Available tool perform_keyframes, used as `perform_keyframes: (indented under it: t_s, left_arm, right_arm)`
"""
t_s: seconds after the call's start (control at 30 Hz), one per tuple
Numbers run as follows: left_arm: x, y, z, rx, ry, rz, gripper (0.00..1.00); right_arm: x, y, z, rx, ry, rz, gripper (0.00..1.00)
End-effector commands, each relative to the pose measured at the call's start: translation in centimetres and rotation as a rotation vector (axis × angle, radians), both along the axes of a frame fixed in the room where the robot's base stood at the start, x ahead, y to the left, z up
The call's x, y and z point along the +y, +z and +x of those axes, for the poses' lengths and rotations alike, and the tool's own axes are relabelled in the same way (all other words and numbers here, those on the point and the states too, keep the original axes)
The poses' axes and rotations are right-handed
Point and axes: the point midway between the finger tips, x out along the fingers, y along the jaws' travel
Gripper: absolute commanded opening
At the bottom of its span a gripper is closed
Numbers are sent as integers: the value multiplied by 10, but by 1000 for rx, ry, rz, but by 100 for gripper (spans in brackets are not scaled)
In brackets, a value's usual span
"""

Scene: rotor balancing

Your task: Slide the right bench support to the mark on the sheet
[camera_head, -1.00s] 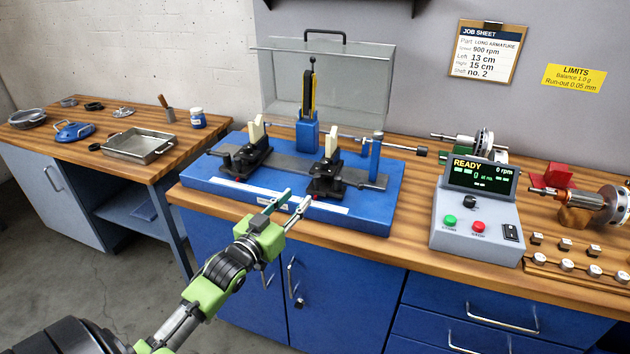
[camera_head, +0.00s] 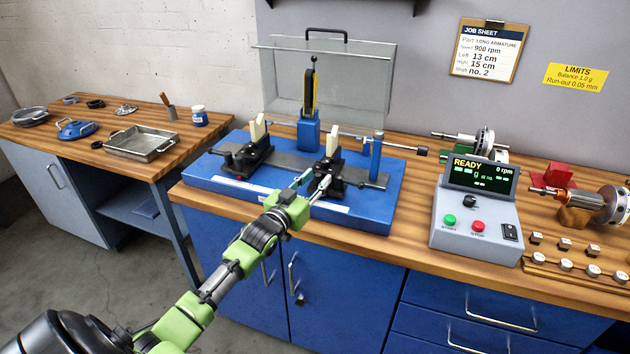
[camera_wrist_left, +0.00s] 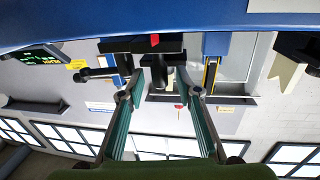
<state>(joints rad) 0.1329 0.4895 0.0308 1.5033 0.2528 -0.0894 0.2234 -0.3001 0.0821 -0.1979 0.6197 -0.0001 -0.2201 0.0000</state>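The right bench support (camera_head: 331,160), a black carriage with a cream upright, stands on the dark rail of the blue balancing bench (camera_head: 205,180). The left support (camera_head: 250,157) stands further left on the same rail. A white scale strip (camera_head: 312,206) runs along the bench front. The job sheet (camera_head: 487,52) on the wall reads Left 13 cm, Right 15 cm. My left gripper (camera_head: 318,178) is open at the front of the right support. In the left wrist view, the open fingers (camera_wrist_left: 164,80) have a black knob (camera_wrist_left: 158,82) between them, with a gap showing. My right gripper is not in view.
A blue post (camera_head: 376,158) stands at the rail's right end, and a clear guard (camera_head: 350,85) rises behind the bench. The control box (camera_head: 475,215) stands to the right, showing READY and 0 rpm. Bare wooden worktop (camera_head: 412,215) lies between bench and box.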

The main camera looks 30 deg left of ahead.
Motion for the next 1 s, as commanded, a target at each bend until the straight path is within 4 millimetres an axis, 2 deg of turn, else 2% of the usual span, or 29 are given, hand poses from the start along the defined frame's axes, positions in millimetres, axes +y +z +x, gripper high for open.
perform_keyframes:
  t_s: [0.03,0.13,0.17,0.37,0.63,0.9,0.93,1.0]
  left_arm:
    - [0,0,0,0,0,0,29]
    - [0,0,0,0,0,0,3]
    - [0,0,0,0,0,0,0]
    - [-2,0,0,1,0,-1,0]
    - [-30,0,6,1,-3,-5,0]
    - [-31,-1,7,2,-3,0,0]
    - [-31,-1,7,2,-3,0,19]
    - [-31,-1,7,2,-2,0,32]
  right_arm:
    - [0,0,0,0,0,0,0]
    - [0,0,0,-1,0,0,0]
    - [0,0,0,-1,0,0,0]
    - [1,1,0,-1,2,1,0]
    - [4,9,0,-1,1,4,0]
    - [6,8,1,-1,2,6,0]
    - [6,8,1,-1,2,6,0]
    - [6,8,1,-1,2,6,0]
